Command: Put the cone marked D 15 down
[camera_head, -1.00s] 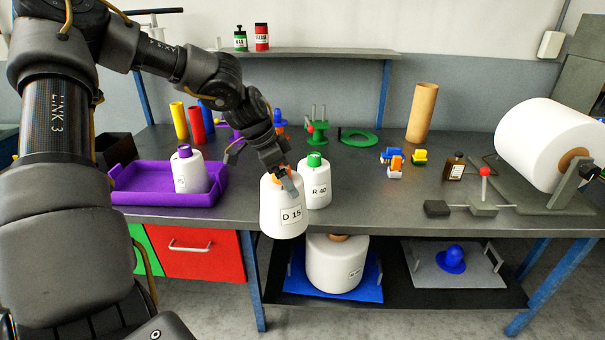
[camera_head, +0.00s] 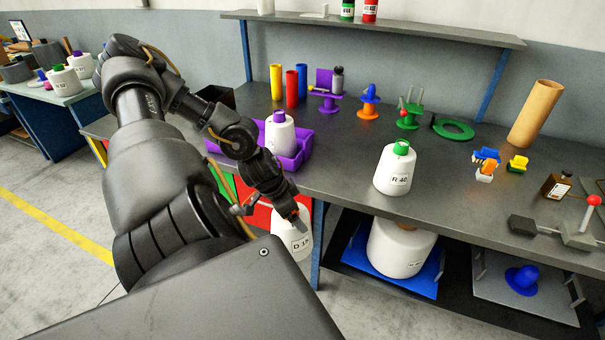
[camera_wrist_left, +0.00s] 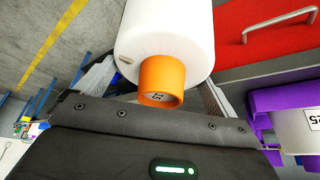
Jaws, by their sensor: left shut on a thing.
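The white cone marked D 15 (camera_head: 291,240) hangs in my left gripper (camera_head: 292,219) in front of the bench, beside the red drawer and below the tabletop edge. Its label reads partly in the head view, and its lower part is cut off by my own body. In the left wrist view the cone (camera_wrist_left: 170,28) shows its orange tip (camera_wrist_left: 164,82) between the fingers. The left gripper is shut on it. My right gripper is not in view.
A purple tray (camera_head: 297,150) with a white purple-topped cone (camera_head: 280,134) stands on the bench (camera_head: 330,165). A green-topped cone marked R 40 (camera_head: 393,172) stands near the front edge. Below, a large white bobbin (camera_head: 400,250) sits on a blue board. A side table (camera_head: 62,90) holds more cones.

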